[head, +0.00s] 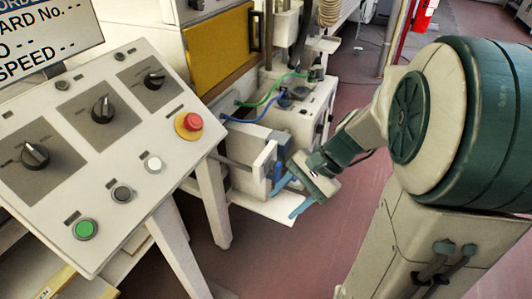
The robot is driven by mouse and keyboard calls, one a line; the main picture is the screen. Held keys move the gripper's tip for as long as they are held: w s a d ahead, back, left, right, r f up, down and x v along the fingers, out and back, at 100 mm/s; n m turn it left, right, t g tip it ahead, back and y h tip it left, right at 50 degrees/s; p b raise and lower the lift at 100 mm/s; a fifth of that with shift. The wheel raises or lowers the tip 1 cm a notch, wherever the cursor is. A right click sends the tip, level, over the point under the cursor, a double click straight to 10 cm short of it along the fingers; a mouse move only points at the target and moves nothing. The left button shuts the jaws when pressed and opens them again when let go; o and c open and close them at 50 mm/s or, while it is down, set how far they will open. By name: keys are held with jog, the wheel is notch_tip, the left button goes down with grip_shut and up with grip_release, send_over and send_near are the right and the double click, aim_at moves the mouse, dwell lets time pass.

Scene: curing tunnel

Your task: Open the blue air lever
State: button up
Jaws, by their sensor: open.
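My gripper (282,204) is in the middle of the head view. Its two light-blue fingers are apart and point down and left, with nothing seen between them. A small blue upright piece (278,171), which looks like the blue air lever, shows just behind the upper finger, at the right end of a grey box-like unit. The finger partly covers it. I cannot tell whether the finger touches it, or which way the lever is turned.
A sloped control panel (130,135) with knobs, a red stop button (192,122) and a green button (86,229) fills the left. A white shelf (262,205) lies below the gripper. Green and blue hoses run behind to a white box (305,115).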

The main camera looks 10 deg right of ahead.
jog(key=w+d+f+m+t+y+b, duration=0.3)
jog(key=w+d+f+m+y+b, duration=0.15)
jog(key=w+f+m+b, duration=0.3)
jog(key=m+t+y+b, duration=0.2)
jog(key=m+t+b, duration=0.3)
jog(key=m+t, duration=0.35)
send_near(280, 175)
jog(key=shift+n, duration=0.4)
jog(key=b+x, duration=0.2)
jog(key=x, duration=0.8)
jog(key=shift+w+a, duration=0.2)
jog(key=shift+w, duration=0.05)
grip_shut()
